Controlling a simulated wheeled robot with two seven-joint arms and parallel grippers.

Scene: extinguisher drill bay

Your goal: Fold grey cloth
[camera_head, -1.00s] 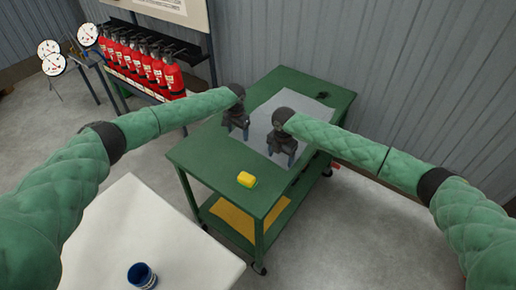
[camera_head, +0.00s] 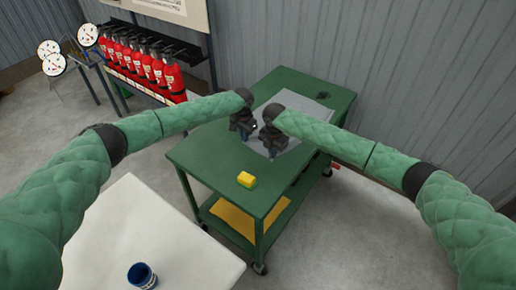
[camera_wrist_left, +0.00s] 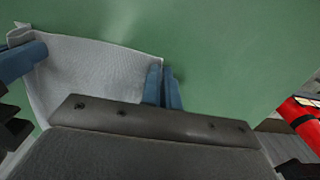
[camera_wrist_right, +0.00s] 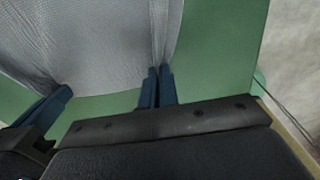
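The grey cloth (camera_head: 308,108) lies on the green cart top (camera_head: 212,158), partly hidden behind my grippers. My left gripper (camera_head: 247,137) is at the cloth's left side. In the left wrist view, its blue fingers (camera_wrist_left: 162,88) are close together on an edge of the cloth (camera_wrist_left: 95,68). My right gripper (camera_head: 272,153) is close beside it, at the near part of the cloth. In the right wrist view, its fingers (camera_wrist_right: 155,88) are shut on the cloth (camera_wrist_right: 85,45), which gathers into creases at the fingertips.
A white table (camera_head: 125,225) with a blue cup (camera_head: 141,275) stands in front at the left. Red extinguishers (camera_head: 150,66) and gauges (camera_head: 88,35) stand at the back left. A corrugated wall (camera_head: 420,75) is behind the cart.

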